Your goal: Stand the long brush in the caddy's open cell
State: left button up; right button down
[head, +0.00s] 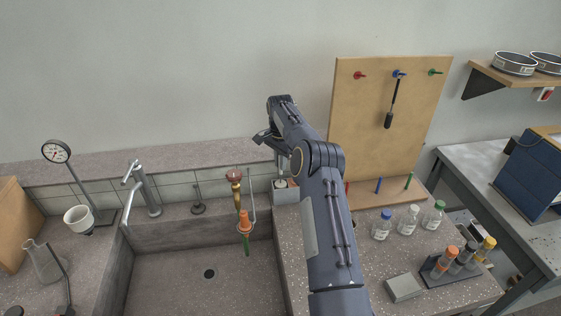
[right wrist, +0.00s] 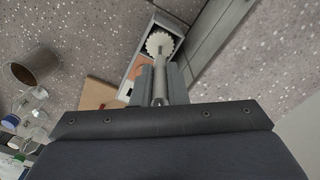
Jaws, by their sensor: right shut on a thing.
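My right gripper (right wrist: 160,88) is shut on the handle of the long brush (right wrist: 159,44), whose round, pale bristle head points away from the gripper. The small grey caddy (head: 286,196) stands on the bench ledge at the sink's right rear corner. In the right wrist view, the brush head lines up with the far cell of the caddy (right wrist: 129,68); I cannot tell how deep it is. An orange-brown thing and a white thing fill the caddy's nearer part. In the head view, my right gripper (head: 280,160) is over the caddy, partly hidden by its arm. My left gripper is out of view.
The sink (head: 180,285) lies left of the caddy, with a brass and orange fixture (head: 239,205) rising close by. A pegboard (head: 365,130) stands behind to the right. Bottles (head: 408,220) and a tube rack (head: 455,270) occupy the right bench.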

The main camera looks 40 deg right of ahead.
jog(key=shift+f, duration=0.55)
dwell(0.5)
jog(key=c, duration=1.4)
grip_release()
jog(key=shift+o, duration=0.2)
jog(key=shift+r, duration=0.1)
notch_tip(320, 180, up, 8)
jog(key=shift+f, duration=0.15)
